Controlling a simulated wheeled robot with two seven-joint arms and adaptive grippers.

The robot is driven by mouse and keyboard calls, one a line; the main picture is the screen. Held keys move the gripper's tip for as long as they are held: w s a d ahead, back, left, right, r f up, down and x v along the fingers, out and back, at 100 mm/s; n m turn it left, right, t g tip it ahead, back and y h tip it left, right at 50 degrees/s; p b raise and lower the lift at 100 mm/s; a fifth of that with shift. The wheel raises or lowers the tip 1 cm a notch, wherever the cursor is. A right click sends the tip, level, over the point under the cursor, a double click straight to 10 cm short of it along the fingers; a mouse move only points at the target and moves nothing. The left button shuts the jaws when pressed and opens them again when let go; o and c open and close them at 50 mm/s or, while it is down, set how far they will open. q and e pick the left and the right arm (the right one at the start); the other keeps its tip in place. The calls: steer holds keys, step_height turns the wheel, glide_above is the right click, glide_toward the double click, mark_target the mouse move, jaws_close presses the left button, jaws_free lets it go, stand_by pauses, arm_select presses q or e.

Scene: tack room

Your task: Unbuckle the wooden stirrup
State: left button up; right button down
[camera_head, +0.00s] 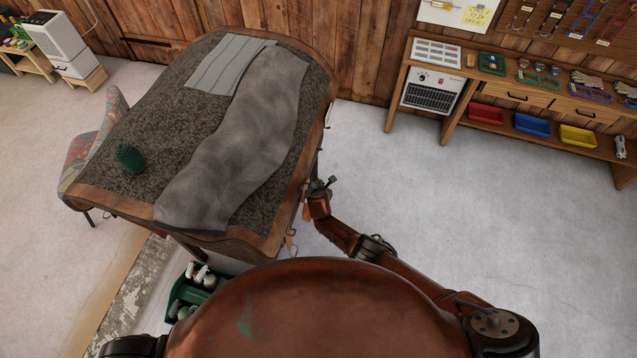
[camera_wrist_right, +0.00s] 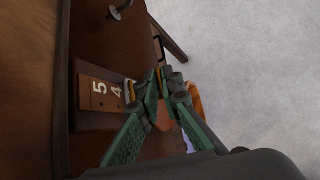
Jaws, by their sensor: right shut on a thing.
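My right gripper (camera_head: 322,187) is at the right side of the covered table in the head view. In the right wrist view its green-padded fingers (camera_wrist_right: 163,88) are closed together on a small brown piece, apparently strap, beside the table's side. Next to the fingertips is a brown tag or strap (camera_wrist_right: 99,96) marked 5 and 4, with a small metal part at its end. An orange piece (camera_wrist_right: 194,98) shows behind the right finger. I cannot clearly make out the wooden stirrup; the fingers hide part of this area. My left gripper is out of view.
The table (camera_head: 88,197) carries a grey cloth (camera_head: 235,150), a striped cloth (camera_head: 228,64) and a green brush-like object (camera_head: 130,158). A green crate (camera_head: 177,296) with bottles stands below. A workbench (camera_head: 395,90) stands at the back right; the floor between is clear.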

steer(key=shift+a, duration=0.1)
stand_by(0.4)
steer(key=c, duration=2.1)
jaws_free()
steer(key=shift+s, duration=0.1)
steer(key=s, duration=0.8)
steer(key=s+r, duration=0.1)
steer(key=s, duration=0.3)
steer(key=shift+s, duration=0.35)
